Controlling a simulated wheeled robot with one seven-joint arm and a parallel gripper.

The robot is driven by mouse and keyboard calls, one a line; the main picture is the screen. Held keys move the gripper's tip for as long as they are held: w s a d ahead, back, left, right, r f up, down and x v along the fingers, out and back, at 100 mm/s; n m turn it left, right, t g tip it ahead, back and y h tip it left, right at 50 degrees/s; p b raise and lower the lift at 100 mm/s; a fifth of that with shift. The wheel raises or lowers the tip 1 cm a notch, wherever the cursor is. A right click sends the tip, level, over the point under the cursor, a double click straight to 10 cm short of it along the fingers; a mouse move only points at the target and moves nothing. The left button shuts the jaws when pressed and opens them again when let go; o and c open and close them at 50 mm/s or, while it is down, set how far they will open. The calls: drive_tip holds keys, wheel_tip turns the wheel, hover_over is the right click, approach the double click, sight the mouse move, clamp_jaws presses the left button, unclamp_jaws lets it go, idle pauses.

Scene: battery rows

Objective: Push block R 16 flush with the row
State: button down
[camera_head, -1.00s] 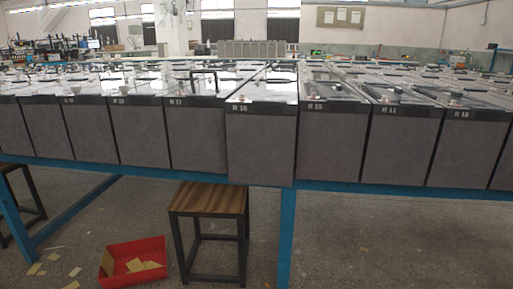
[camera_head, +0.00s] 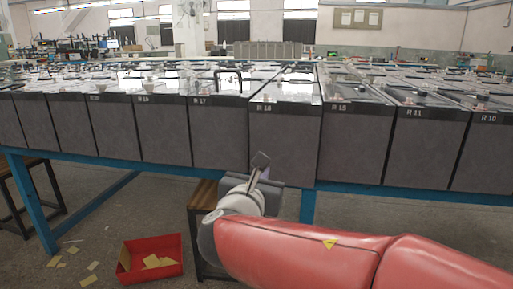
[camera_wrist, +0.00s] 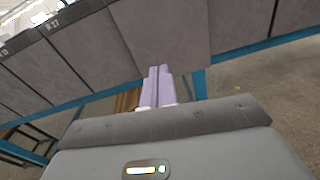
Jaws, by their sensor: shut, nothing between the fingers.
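Block R 16 (camera_head: 286,132) is a dark grey battery block with a black label band, between R 17 (camera_head: 218,134) on its left and R 15 (camera_head: 358,145) on its right. Its front face stands slightly forward of its neighbours. My gripper (camera_head: 261,161) is shut and empty, in front of the lower left part of R 16's face. In the wrist view, the lavender fingertips (camera_wrist: 158,69) overlap the lower part of R 16's face (camera_wrist: 160,30). I cannot tell whether they touch it.
The row rests on a blue-framed table (camera_head: 375,188). A wooden-topped stool (camera_head: 203,194) stands under it, partly behind my arm. A red bin (camera_head: 128,268) with yellowish pieces sits on the floor at the left. R 11 (camera_head: 428,147) and R 10 (camera_head: 485,156) continue the row rightward.

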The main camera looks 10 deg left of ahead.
drive_tip(key=a+n+y, duration=0.1)
drive_tip(key=a, duration=0.1)
drive_tip(key=p, duration=0.2)
approach(264, 140)
drive_tip(key=shift+n+t, duration=0.3)
drive_tip(key=w, duration=0.4)
drive_tip(key=w+f, duration=0.1)
drive_tip(key=w, duration=0.1)
drive_tip(key=shift+w, duration=0.4)
drive_tip(key=shift+d, duration=0.1)
drive_tip(key=w+b, duration=0.1)
drive_tip(key=w, duration=0.4)
drive_tip(key=shift+w+d, duration=0.15)
drive_tip(key=shift+w, duration=0.15)
drive_tip(key=shift+r, duration=0.3)
